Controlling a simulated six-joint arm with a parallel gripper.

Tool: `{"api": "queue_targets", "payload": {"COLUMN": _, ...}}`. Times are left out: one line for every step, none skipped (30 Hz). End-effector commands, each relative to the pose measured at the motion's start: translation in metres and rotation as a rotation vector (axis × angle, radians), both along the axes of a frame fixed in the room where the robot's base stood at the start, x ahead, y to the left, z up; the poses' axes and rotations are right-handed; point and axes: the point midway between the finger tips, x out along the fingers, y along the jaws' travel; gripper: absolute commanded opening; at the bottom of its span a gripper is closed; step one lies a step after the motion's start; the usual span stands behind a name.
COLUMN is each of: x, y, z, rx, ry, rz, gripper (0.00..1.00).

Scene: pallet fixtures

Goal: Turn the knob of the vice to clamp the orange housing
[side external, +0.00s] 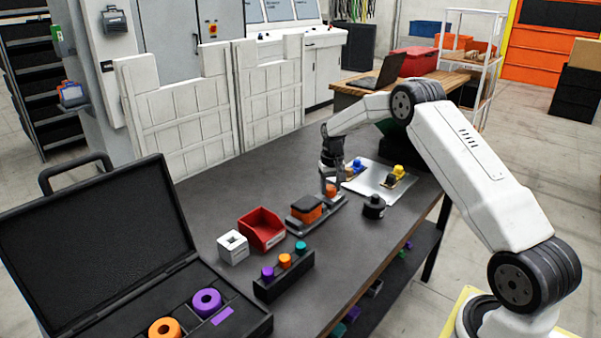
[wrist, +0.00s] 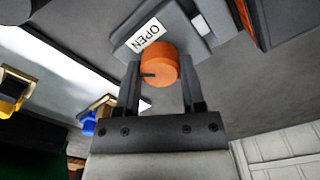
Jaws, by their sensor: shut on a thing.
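The grey vice (side external: 318,219) lies on the dark bench. The orange housing (side external: 306,210) with a black top sits at its near end. A corner of the housing (wrist: 263,22) shows at the top right of the wrist view. The round orange knob (wrist: 158,66) is on the vice's other end, with a dark pointer mark on it. Beside it is a white label reading OPEN (wrist: 146,35). My gripper (wrist: 162,78) is shut on the knob, one finger on each side. In the side view my gripper (side external: 330,182) comes down over the knob from above.
A round black part (side external: 374,206) stands right of the vice. Behind is a light plate (side external: 376,182) with blue and yellow-black parts. A red bin (side external: 262,228), a white block (side external: 233,247) and a black rack (side external: 284,274) with coloured pegs are nearer. An open black case (side external: 240,318) stands at front left.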

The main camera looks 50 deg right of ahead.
Motion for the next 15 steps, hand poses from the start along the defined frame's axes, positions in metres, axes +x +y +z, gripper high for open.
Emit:
{"api": "queue_targets", "payload": {"x": 0.0003, "y": -0.0003, "z": 0.0012, "rx": -0.001, "ry": -0.001, "rz": 0.044, "gripper": 0.0}}
{"api": "queue_targets", "payload": {"x": 0.0003, "y": -0.0003, "z": 0.0012, "rx": -0.001, "ry": -0.001, "rz": 0.073, "gripper": 0.0}}
{"api": "queue_targets", "payload": {"x": 0.0003, "y": -0.0003, "z": 0.0012, "rx": 0.0, "ry": -0.001, "rz": 0.111, "gripper": 0.0}}
{"api": "queue_targets", "payload": {"x": 0.0002, "y": -0.0004, "z": 0.0012, "rx": 0.0, "ry": -0.001, "rz": 0.139, "gripper": 0.0}}
{"api": "queue_targets", "payload": {"x": 0.0002, "y": -0.0004, "z": 0.0012, "rx": 0.0, "ry": -0.001, "rz": 0.168, "gripper": 0.0}}
{"api": "queue_targets", "payload": {"x": 0.0002, "y": -0.0004, "z": 0.0013, "rx": 0.0, "ry": -0.001, "rz": 0.206, "gripper": 0.0}}
{"api": "queue_targets", "payload": {"x": 0.0002, "y": -0.0005, "z": 0.0013, "rx": 0.0, "ry": -0.001, "rz": 0.234, "gripper": 0.0}}
{"api": "queue_targets", "payload": {"x": 0.0003, "y": -0.0005, "z": 0.0013, "rx": 0.0, "ry": -0.001, "rz": 0.263, "gripper": 0.0}}
{"api": "queue_targets", "payload": {"x": 0.0003, "y": -0.0005, "z": 0.0013, "rx": 0.0, "ry": -0.001, "rz": 0.301, "gripper": 0.0}}
{"api": "queue_targets", "payload": {"x": 0.0002, "y": -0.0006, "z": 0.0014, "rx": 0.0, "ry": -0.001, "rz": 0.329, "gripper": 0.0}}
{"api": "queue_targets", "payload": {"x": 0.0002, "y": -0.0006, "z": 0.0013, "rx": 0.0, "ry": -0.001, "rz": 0.358, "gripper": 0.0}}
{"api": "queue_targets", "payload": {"x": 0.0002, "y": -0.0006, "z": 0.0014, "rx": 0.0, "ry": -0.001, "rz": 0.396, "gripper": 0.0}}
{"api": "queue_targets", "payload": {"x": 0.0002, "y": -0.0006, "z": 0.0014, "rx": 0.0, "ry": -0.001, "rz": 0.424, "gripper": 0.0}}
{"api": "queue_targets", "payload": {"x": 0.0002, "y": -0.0007, "z": 0.0014, "rx": 0.0, "ry": -0.001, "rz": 0.452, "gripper": 0.0}}
{"api": "queue_targets", "payload": {"x": 0.0002, "y": -0.0007, "z": 0.0014, "rx": 0.0, "ry": -0.001, "rz": 0.49, "gripper": 0.0}}
